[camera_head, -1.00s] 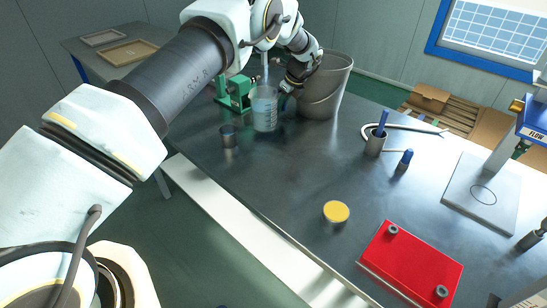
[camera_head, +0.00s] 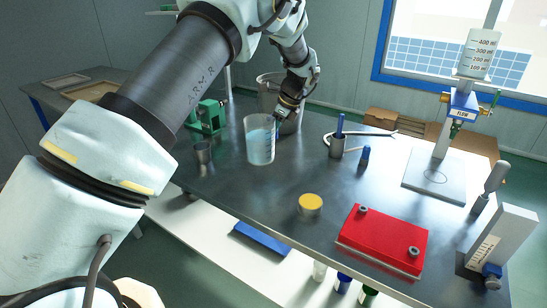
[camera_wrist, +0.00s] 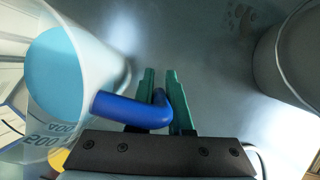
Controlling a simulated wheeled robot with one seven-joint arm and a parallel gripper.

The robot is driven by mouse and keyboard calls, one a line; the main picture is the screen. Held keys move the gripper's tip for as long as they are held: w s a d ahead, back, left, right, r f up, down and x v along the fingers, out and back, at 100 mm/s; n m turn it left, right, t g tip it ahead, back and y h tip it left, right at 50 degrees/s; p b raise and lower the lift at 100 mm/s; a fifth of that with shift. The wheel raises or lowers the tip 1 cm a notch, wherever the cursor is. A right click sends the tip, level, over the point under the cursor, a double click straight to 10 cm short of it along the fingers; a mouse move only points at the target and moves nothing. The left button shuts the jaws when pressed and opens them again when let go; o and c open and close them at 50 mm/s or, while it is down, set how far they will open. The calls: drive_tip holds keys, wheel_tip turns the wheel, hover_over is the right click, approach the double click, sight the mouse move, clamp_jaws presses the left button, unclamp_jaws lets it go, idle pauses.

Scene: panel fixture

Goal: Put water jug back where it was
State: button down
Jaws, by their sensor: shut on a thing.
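The water jug (camera_head: 260,142) is a clear, marked beaker holding pale blue water, near the middle of the table in the head view. It stands close to upright; I cannot tell whether its base touches the tabletop. In the wrist view the jug (camera_wrist: 62,70) fills the left side, and its blue handle (camera_wrist: 130,108) reaches between the green fingers. My gripper (camera_wrist: 161,78) is shut on this handle. In the head view my gripper (camera_head: 281,116) is at the jug's right side, with its fingers mostly hidden.
A grey bucket (camera_head: 268,90) stands behind the jug. A green device (camera_head: 208,117) and small metal cup (camera_head: 203,153) are left. Bare tabletop lies in front of the jug.

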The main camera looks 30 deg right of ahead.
drive_tip(key=shift+f+p, duration=0.65)
drive_tip(key=shift+f, duration=2.2)
drive_tip(key=shift+f, duration=0.15)
drive_tip(key=c, duration=0.8)
unclamp_jaws()
drive_tip(key=shift+c, duration=0.2)
drive_tip(key=b+v, duration=0.3)
drive_tip(key=v, duration=0.9)
